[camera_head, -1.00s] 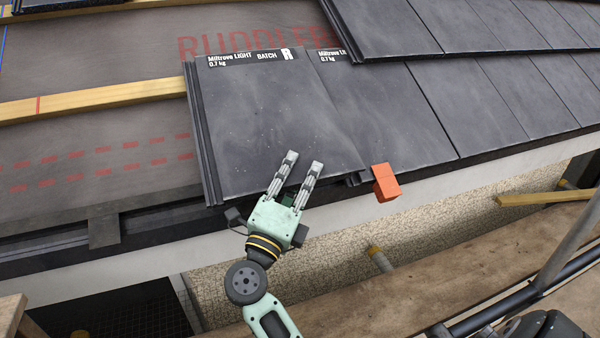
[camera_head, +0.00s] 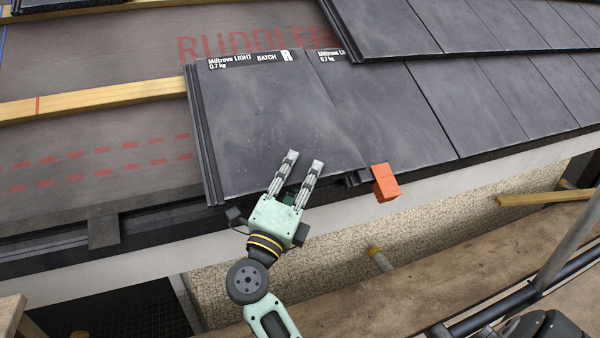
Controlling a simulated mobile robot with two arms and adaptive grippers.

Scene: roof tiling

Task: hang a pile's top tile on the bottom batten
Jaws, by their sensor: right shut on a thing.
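A dark grey tile (camera_head: 262,125) with a white printed label lies at the left end of the bottom row, along the eave. Its left edge is ribbed. My right gripper (camera_head: 304,158) is at the tile's lower edge, shut on it, with two fingers lying over its upper face. What is under the tile is hidden. The wooden bottom batten (camera_head: 95,101) runs in from the left and passes out of sight at the tile's upper left edge. My left gripper is not in view.
Laid tiles (camera_head: 495,100) continue to the right, with another course above. An orange block (camera_head: 385,183) sits at the eave just right of the gripper. Bare underlay (camera_head: 90,60) with red print lies to the left. A scaffold rail (camera_head: 515,300) and planks are below right.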

